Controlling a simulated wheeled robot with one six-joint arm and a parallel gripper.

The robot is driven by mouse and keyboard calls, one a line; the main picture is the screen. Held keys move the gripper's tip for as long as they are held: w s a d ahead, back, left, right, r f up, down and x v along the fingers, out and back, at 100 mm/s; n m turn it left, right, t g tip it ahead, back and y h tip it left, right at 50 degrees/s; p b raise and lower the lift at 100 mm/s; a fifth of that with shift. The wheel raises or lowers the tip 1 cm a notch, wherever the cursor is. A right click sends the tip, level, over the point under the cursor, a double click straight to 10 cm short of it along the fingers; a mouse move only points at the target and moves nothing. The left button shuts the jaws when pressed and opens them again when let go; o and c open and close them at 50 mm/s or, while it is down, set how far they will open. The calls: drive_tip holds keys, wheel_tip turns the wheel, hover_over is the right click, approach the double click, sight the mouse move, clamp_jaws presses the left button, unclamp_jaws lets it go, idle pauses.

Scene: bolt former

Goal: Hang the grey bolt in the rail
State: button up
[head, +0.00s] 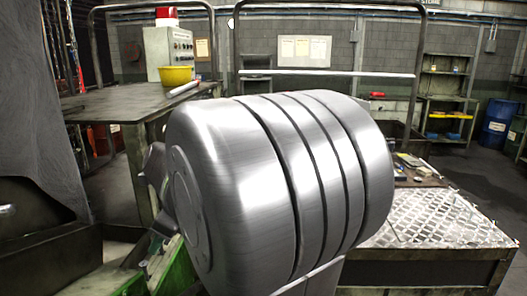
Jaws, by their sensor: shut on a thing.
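A large silver, ribbed link of my own arm fills the middle of the head view, close to the camera. It hides much of what lies behind it. My gripper does not show, so I cannot see its jaws or anything in them. I cannot make out the grey bolt or the rail in this view; they may be behind the arm or outside the picture.
A metal table (110,102) stands at the left with a yellow bowl (176,76) and a control box (178,50). A green machine part (178,265) is at lower left. A tread-plate bench top (435,220) is at right. Open floor and blue barrels (497,118) lie beyond.

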drive_tip(key=shift+r, duration=0.1)
drive_tip(key=shift+r+p, duration=3.7)
drive_tip(key=shift+p, duration=0.5)
drive_tip(key=shift+f, duration=0.1)
